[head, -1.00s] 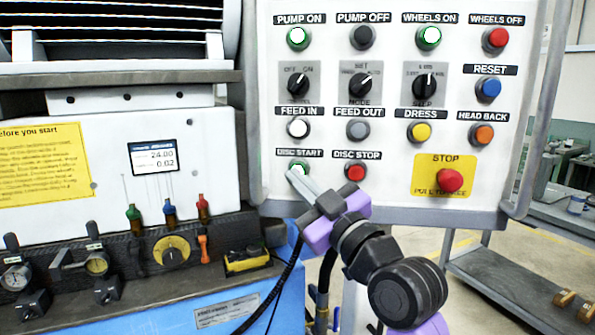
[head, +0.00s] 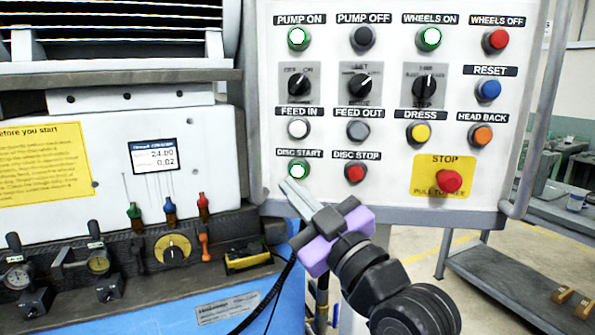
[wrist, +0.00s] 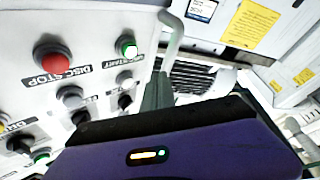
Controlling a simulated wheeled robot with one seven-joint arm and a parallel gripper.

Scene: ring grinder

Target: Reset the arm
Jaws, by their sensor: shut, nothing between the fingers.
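My gripper (head: 287,187) is shut and empty. Its fingertips are just below the green DISC START button (head: 298,170) in the head view, and seem apart from it. In the wrist view the gripper's fingers (wrist: 158,92) point up toward the panel's lower edge. The DISC START button also shows there (wrist: 127,46), lit green, with the red DISC STOP button (wrist: 52,55) to its left. My purple wrist body fills the bottom of that view.
The white control panel (head: 385,133) stands close behind my gripper, with several buttons and a red STOP knob (head: 449,181). Left are gauges, coloured levers and a yellow dial (head: 172,251) on the machine. A grey cart (head: 510,278) stands at right. The floor between is clear.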

